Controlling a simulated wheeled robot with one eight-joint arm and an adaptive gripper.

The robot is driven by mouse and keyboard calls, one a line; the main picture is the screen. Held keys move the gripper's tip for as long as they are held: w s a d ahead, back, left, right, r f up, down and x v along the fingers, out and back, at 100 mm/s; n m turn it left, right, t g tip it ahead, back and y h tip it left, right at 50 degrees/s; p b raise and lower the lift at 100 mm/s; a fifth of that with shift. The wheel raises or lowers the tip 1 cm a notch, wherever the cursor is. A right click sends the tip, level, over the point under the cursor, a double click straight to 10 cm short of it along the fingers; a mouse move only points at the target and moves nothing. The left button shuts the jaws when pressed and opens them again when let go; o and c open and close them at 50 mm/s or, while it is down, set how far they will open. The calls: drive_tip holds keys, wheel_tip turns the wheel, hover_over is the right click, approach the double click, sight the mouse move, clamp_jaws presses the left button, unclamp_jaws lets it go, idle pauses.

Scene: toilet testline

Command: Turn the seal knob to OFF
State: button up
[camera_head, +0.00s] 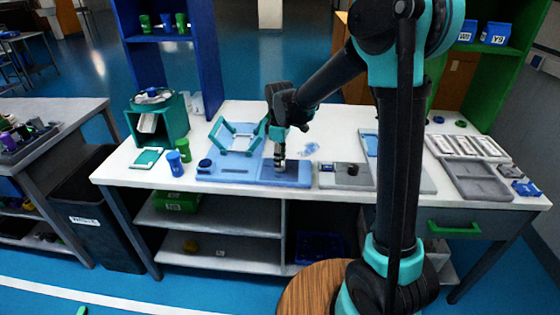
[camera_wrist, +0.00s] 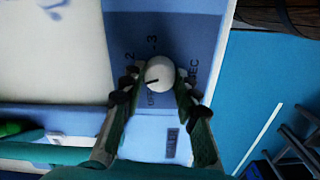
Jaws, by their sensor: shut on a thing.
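The seal knob (camera_wrist: 159,73) is round and white with a dark pointer line. In the wrist view the line points left and slightly down. Marks "2", "3" and "SEC" show around it, and a small label by its lower left is partly hidden and hard to read. My gripper (camera_wrist: 158,84) has one finger on each side of the knob and is shut on it. In the head view my gripper (camera_head: 279,170) points down at the right part of the blue sealer base (camera_head: 235,180), hiding the knob.
A teal handle frame (camera_head: 232,150) stands raised on the sealer's left part. Blue and green cups (camera_head: 175,163) stand left of it. A grey plate (camera_head: 347,176) lies close on the right.

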drive_tip(key=n, duration=0.5)
drive_tip(key=shift+n, duration=0.3)
drive_tip(key=n, duration=0.5)
drive_tip(key=shift+n, duration=0.4)
drive_tip(key=o, duration=1.2)
drive_tip(key=shift+c, duration=0.2)
drive_tip(key=shift+r, duration=0.15)
wheel_tip(320, 180, up, 12)
